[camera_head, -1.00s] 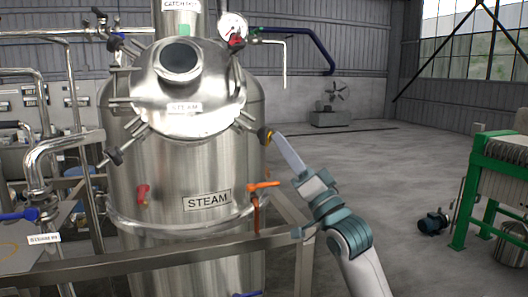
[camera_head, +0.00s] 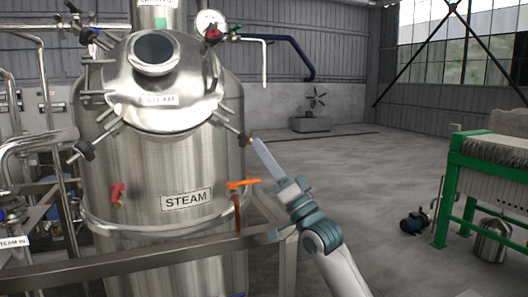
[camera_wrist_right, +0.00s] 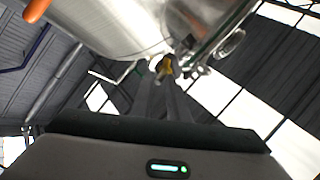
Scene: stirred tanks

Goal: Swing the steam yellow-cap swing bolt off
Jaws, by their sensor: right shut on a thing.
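The steel STEAM tank (camera_head: 160,185) stands left of centre in the head view, with a round lid (camera_head: 165,85) labelled STEAM. Several swing bolts with dark caps stick out around the lid's rim. The yellow-cap swing bolt (camera_head: 246,137) is at the lid's lower right; its yellow also shows between the fingers in the right wrist view (camera_wrist_right: 166,68). My right gripper (camera_head: 250,140) reaches up from the lower right and is shut on the cap of this bolt. The fingers hide part of the cap. My left gripper is not in view.
An orange-handled valve (camera_head: 243,184) and a red valve (camera_head: 117,193) stick out from the tank below the lid. A steel rail (camera_head: 150,257) crosses in front. A pressure gauge (camera_head: 210,22) stands above. The floor to the right is open up to a green-framed machine (camera_head: 450,190).

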